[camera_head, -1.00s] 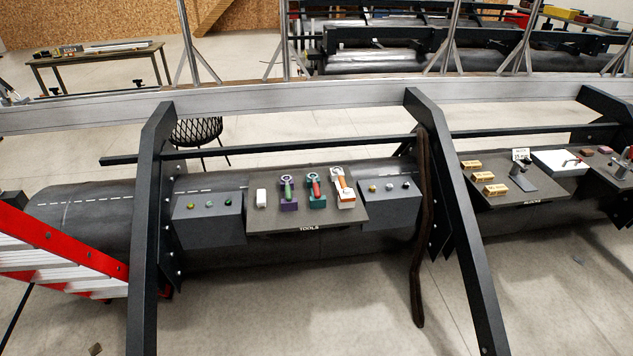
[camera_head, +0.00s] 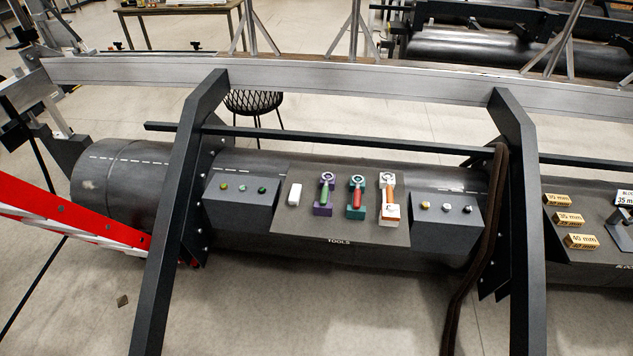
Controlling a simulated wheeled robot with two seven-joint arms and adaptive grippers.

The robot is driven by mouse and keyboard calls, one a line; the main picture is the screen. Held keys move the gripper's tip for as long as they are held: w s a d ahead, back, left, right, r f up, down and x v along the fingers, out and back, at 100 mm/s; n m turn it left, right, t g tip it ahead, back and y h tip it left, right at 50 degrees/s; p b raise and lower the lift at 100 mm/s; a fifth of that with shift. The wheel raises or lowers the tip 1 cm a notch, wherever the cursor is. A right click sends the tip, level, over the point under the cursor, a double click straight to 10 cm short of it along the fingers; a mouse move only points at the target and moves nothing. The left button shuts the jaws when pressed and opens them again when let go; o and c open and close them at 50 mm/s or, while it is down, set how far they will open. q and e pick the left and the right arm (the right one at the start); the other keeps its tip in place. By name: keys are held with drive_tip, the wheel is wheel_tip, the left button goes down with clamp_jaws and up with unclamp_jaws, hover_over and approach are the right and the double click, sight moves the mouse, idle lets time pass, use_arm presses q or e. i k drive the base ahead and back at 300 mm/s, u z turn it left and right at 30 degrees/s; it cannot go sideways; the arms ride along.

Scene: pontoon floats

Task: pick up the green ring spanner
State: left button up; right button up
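The green ring spanner (camera_head: 325,191) lies in a purple holder on the grey board marked TOOLS, with its ring end toward the back. A red-handled spanner (camera_head: 355,198) in a teal holder lies just to its right. An orange-handled one (camera_head: 389,196) in a white holder lies further right. Neither of my grippers shows in the head view, and nothing touches the green spanner.
A white block (camera_head: 294,194) sits left of the spanners. Grey boxes with small knobs (camera_head: 240,201) (camera_head: 446,215) flank the board (camera_head: 300,226). Dark slanted beams (camera_head: 183,210) (camera_head: 520,210) stand in front at both sides. A red and white ladder (camera_head: 80,225) leans at left.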

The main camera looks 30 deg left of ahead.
sight(326, 189)
drive_tip(key=u, duration=0.7)
drive_tip(key=i, duration=0.8)
drive_tip(key=u, duration=0.85)
